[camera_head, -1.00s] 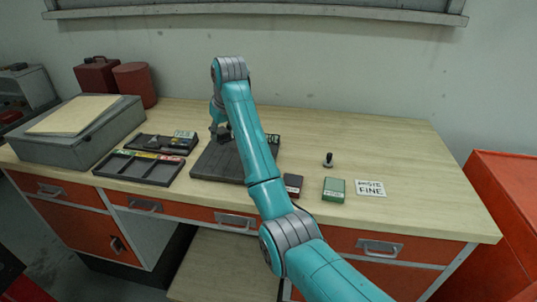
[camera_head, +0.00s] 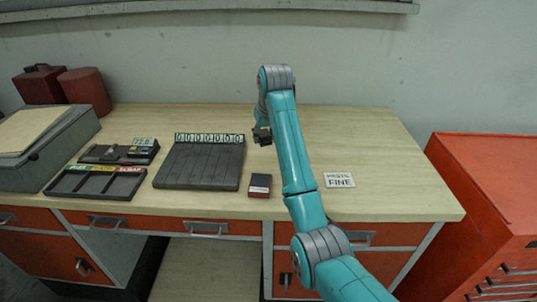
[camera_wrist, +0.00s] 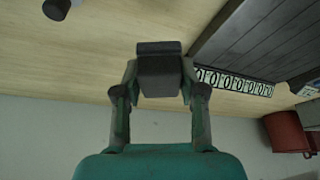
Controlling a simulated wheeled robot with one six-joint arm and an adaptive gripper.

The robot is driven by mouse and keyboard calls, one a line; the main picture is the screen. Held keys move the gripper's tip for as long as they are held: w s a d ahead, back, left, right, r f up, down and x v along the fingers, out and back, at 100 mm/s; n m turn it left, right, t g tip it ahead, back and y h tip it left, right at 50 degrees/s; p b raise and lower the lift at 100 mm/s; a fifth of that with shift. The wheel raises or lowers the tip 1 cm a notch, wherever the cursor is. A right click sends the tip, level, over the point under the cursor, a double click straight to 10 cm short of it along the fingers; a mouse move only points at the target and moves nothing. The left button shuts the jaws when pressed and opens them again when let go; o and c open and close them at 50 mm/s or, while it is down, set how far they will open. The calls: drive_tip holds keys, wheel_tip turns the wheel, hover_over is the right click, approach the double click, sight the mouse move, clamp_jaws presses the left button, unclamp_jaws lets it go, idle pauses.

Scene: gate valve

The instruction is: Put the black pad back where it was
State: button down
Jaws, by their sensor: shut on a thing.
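My gripper (camera_head: 262,137) is shut on a small dark block, which looks like the black pad (camera_wrist: 159,72). In the wrist view the pad sits between both fingers of my gripper (camera_wrist: 160,88). In the head view the held pad is small and hard to make out. It is held to the right of the dark grooved board (camera_head: 200,166), near the end of the board's number row. The gap between pad and table cannot be told.
A card reading FINE (camera_head: 339,180) lies right of my arm. A stamp (camera_wrist: 57,8) shows in the wrist view. The table's right rear is clear.

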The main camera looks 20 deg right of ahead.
sight(263, 158)
drive_tip(key=shift+a+f, duration=0.1)
drive_tip(key=shift+f, duration=3.4)
drive_tip(key=shift+f, duration=0.15)
drive_tip(key=c, duration=0.7)
unclamp_jaws()
drive_tip(key=shift+o, duration=0.2)
